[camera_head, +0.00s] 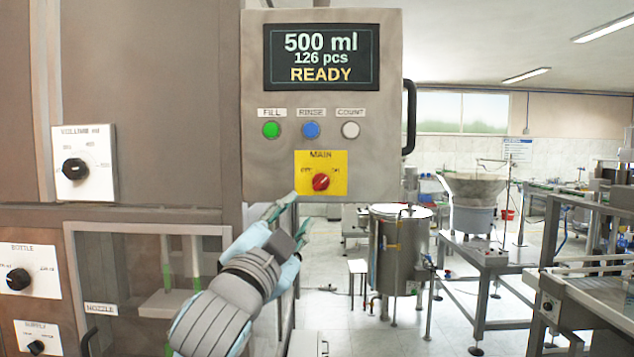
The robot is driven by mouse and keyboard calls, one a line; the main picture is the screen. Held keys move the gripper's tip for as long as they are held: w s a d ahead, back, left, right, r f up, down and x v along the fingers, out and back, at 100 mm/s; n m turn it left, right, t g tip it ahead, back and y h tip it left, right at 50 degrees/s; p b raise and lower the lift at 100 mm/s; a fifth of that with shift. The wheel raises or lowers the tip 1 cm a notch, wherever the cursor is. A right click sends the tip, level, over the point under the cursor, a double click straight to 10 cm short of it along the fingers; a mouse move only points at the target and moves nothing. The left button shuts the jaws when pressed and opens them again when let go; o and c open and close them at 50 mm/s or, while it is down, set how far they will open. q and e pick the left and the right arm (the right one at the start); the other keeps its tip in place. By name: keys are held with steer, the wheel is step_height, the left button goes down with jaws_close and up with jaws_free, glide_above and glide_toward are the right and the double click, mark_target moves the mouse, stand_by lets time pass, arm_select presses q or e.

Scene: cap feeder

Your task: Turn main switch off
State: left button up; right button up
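The main switch is a red knob (320,182) on a yellow plate (335,160) marked MAIN, at the bottom of the grey control box (258,60). The small marks beside the knob read roughly OFF on the left and ON on the right. The knob's exact pointing is too small to tell. My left gripper (298,211) comes up from below, just under and left of the yellow plate. Its two fingers are apart with nothing seen between them. It does not appear to hold the knob. My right gripper is out of view.
The display (321,57) reads 500 ml, 126 pcs, READY. Below it are green (271,130), blue (311,130) and white (350,130) buttons. A volume dial (76,169) is at left. A dark handle (409,117) juts from the box's right side. A steel tank (398,250) stands behind.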

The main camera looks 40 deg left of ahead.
mark_target(321, 183)
arm_select(q)
steer(key=p+x, duration=0.4)
steer(key=x, duration=0.9)
steer(key=shift+w+p, duration=0.4)
steer(key=shift+f, duration=0.1)
jaws_close()
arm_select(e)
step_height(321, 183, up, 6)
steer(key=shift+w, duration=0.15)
